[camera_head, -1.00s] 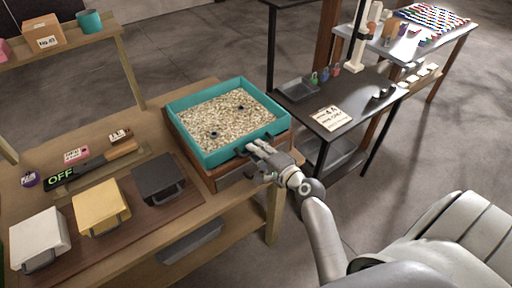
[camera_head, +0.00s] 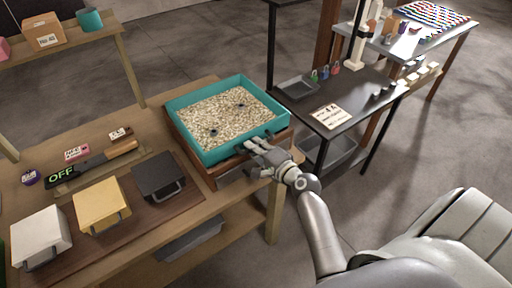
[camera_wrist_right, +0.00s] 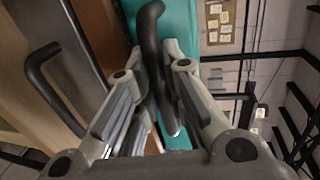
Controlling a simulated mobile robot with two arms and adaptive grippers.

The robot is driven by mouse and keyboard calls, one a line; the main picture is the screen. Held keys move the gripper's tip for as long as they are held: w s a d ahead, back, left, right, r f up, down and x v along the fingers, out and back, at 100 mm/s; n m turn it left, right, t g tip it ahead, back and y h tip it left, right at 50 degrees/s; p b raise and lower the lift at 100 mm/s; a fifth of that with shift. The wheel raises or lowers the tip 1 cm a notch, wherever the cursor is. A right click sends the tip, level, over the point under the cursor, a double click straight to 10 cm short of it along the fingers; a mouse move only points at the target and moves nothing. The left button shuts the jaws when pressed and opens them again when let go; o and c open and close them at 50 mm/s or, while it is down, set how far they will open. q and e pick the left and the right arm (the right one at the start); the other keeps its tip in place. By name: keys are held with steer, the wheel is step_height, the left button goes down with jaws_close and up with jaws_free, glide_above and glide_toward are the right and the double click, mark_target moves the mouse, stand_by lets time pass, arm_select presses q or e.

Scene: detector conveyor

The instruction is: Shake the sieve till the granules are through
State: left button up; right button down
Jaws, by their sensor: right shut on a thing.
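The sieve (camera_head: 233,153) is a teal square tray filled with pale beige granules (camera_head: 225,112). Two small dark round pieces lie among them. It sits on a wooden box-like base (camera_head: 186,147) at the right end of the workbench. My right gripper (camera_head: 262,152) is shut on the dark handle at the sieve's near right side. In the right wrist view the black curved handle (camera_wrist_right: 153,50) passes between the fingers, with the teal wall (camera_wrist_right: 181,20) beside it. What lies under the sieve is hidden. My left gripper is not in view.
White (camera_head: 40,233), yellow (camera_head: 98,198) and black (camera_head: 158,171) handled boxes stand on the bench at left, near a black bar marked OFF (camera_head: 66,176). A dark table (camera_head: 350,92) with a paper sign (camera_head: 329,117) stands to the right, across a gap.

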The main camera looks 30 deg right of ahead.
mark_target(248, 139)
steer(key=x, duration=0.2)
steer(key=r+x, duration=0.1)
steer(key=x, duration=0.2)
steer(key=shift+w, duration=0.4)
steer(key=shift+r, duration=0.1)
steer(key=c, duration=1.9)
jaws_free()
steer(key=shift+o, duration=0.7)
steer(key=shift+w, duration=0.15)
steer(key=v, duration=1.2)
